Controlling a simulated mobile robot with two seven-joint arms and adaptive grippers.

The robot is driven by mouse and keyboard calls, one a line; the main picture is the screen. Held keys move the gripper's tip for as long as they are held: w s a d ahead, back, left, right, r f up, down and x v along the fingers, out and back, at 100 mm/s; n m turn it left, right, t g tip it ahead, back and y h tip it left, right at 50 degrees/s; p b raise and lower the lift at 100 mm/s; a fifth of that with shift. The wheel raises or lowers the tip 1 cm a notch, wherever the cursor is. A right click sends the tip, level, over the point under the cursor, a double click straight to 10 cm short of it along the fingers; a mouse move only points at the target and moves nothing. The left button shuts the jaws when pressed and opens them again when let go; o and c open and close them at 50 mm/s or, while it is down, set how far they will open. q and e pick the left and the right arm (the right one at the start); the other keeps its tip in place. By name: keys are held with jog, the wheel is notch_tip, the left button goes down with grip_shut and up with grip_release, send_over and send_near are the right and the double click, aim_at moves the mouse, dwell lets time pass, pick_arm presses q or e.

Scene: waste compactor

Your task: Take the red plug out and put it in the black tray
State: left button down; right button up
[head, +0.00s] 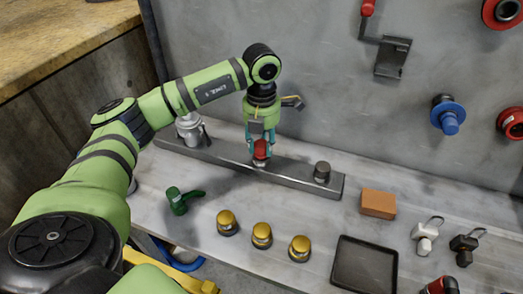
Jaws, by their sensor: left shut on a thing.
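The red plug (260,150) stands at the metal bar (290,181) on the bench. My left gripper (260,147) points down over the plug and is shut on it. Whether the plug's lower end is still seated in the bar is too small to tell. The black tray (364,266) lies flat and empty at the front of the bench, to the right of and nearer than the plug. My right gripper is not in view.
A grey plug (322,172) stands on the bar's right end. Yellow knobs (262,235), a green handle valve (180,200), an orange block (378,203) and small valves (425,235) stand around the tray. A grey wall with blue (449,116) and red fittings rises behind.

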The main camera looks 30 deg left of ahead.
aim_at(261, 143)
pick_arm(q)
jog(key=shift+r, duration=0.2)
dwell(0.3)
jog(key=shift+r+p, duration=1.8)
jog(key=shift+r, duration=0.6)
